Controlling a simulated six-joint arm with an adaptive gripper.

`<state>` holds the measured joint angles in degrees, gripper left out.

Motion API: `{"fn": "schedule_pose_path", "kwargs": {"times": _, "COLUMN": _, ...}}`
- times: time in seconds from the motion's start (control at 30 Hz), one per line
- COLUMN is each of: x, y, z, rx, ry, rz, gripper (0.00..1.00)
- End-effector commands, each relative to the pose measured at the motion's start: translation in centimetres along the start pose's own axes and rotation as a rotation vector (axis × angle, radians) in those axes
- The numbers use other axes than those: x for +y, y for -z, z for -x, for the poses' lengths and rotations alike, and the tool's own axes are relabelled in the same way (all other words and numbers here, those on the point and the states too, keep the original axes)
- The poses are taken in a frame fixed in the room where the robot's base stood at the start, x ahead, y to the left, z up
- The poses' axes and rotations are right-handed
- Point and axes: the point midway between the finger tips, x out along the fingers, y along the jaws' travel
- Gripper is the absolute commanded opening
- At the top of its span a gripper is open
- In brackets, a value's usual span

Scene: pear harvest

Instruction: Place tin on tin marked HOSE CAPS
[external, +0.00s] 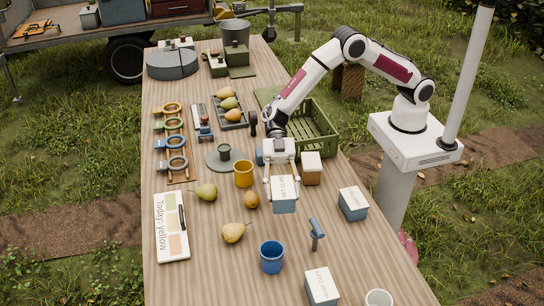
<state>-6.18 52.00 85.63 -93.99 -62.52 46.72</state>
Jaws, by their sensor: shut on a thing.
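My gripper (282,183) is shut on a blue tin (284,208) with a pale lettered lid, over the middle of the table; the lettering is too small to read surely. I cannot tell whether this tin touches the table. A similar blue tin with a white lid (321,289) stands at the front edge of the view; its lid lettering looks like HOSE CAPS. Another blue tin with a white lettered lid (353,205) stands to the right of my gripper; its words are unclear. A brown tin with a white lid (311,170) stands just behind and right of the held tin.
A green crate (313,133) is behind. A white cup (378,298) is at front right.

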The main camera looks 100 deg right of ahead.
Motion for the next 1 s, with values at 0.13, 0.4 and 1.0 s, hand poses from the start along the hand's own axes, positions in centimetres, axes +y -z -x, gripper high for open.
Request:
{"fn": "schedule_pose_path", "kwargs": {"times": 0.13, "x": 1.0, "y": 3.3, "z": -3.1, "rx": 0.002, "ry": -0.066, "rz": -0.023, "gripper": 0.19}}
{"fn": "schedule_pose_path", "kwargs": {"times": 0.4, "x": 2.3, "y": 8.2, "z": -7.9, "rx": 0.002, "ry": -0.207, "rz": -0.083, "gripper": 0.19}}
{"fn": "schedule_pose_path", "kwargs": {"times": 1.0, "x": 0.4, "y": 13.5, "z": -15.2, "rx": 0.001, "ry": -0.43, "rz": -0.178, "gripper": 0.19}}
